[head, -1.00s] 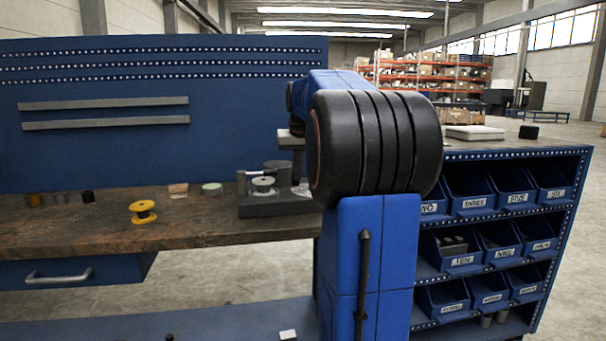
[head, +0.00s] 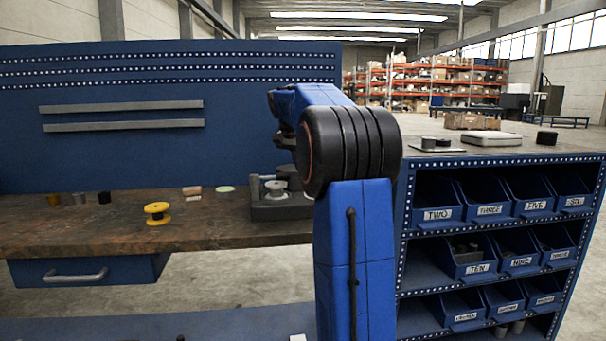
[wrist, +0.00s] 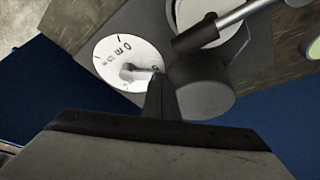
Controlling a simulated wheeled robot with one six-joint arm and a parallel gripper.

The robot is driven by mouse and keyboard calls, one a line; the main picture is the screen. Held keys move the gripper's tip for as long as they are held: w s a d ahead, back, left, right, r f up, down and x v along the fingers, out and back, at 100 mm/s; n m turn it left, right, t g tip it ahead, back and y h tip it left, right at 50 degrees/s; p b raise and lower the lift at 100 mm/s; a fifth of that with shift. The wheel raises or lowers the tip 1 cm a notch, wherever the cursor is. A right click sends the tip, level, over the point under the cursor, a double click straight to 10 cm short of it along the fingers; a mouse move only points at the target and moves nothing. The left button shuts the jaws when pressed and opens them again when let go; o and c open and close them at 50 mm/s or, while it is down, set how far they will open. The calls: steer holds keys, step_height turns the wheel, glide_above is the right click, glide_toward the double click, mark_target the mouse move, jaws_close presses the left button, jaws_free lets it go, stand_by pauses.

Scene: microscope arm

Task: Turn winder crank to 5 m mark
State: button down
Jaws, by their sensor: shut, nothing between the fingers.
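The winder (head: 282,208) is a dark grey block on the bench with a pale round top, partly hidden behind my arm in the head view. In the wrist view its white dial (wrist: 112,52) carries black marks and figures, including "0 m", with a grey piece (wrist: 132,73) at its middle. A dark grey round knob (wrist: 203,92) stands right of the dial; I cannot tell whether it is the crank's grip. My gripper (wrist: 160,84) is shut and empty, its tip over the dial's lower right edge, beside the knob. Contact cannot be told. The head view hides the gripper.
A dark bar with a silver rod (wrist: 232,18) crosses above the knob. A yellow spool (head: 157,213) and small blocks stand on the wooden bench (head: 90,235) left of the winder. Blue labelled bins (head: 480,262) fill the shelf at right.

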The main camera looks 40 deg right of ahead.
steer(key=shift+w+d, duration=0.2)
steer(key=shift+w, duration=0.05)
stand_by(0.6)
steer(key=v, duration=1.7)
steer(key=shift+r, duration=0.2)
steer(key=shift+a, duration=0.2)
